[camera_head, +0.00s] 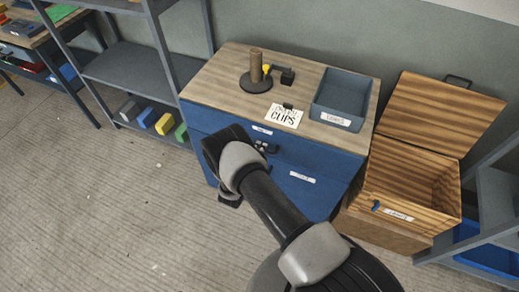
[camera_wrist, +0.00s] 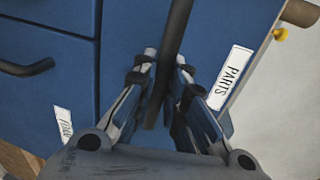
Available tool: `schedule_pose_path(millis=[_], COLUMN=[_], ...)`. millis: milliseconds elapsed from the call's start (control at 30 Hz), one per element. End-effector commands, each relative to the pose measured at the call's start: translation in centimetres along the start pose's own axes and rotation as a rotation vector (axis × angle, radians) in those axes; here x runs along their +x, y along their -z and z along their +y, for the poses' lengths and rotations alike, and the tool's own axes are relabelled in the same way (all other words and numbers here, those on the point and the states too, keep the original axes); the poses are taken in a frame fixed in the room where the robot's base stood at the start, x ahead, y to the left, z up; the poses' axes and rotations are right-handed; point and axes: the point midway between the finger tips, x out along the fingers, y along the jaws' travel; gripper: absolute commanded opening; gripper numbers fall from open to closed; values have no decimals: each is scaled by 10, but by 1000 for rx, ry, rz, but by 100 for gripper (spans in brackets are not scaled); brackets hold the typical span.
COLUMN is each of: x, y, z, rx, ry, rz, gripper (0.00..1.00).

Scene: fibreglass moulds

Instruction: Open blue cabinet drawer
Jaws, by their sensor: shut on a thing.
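The blue cabinet (camera_head: 325,165) with a wooden top stands in the middle of the head view. Its upper drawer bears a white label, which reads PARTS in the wrist view (camera_wrist: 231,77). My gripper (camera_wrist: 163,75) is shut on the dark bar handle (camera_wrist: 177,30) of this drawer, with one finger on each side of it. In the head view my arm's end hides part of the cabinet front. The lower drawer has its own label (camera_head: 303,178) and a dark handle (camera_wrist: 26,68). The upper drawer looks shut or nearly so.
On the cabinet top are a brown post on a dark base (camera_head: 256,82), a CLIPS card (camera_head: 284,116) and a grey-blue bin (camera_head: 336,119). An open wooden box (camera_head: 386,202) stands close at right. Grey shelves (camera_head: 118,70) stand at left. The floor at left is clear.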

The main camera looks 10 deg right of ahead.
Motion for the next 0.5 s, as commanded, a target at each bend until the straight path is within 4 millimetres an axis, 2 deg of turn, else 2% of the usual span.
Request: schedule_pose_path(millis=[267, 367, 500], x=[-2, -8, -25], y=[0, 0, -1], z=[0, 2, 6], rx=[0, -2, -3], ry=[0, 0, -1], rz=[0, -2, -3], gripper=[0, 0, 0])
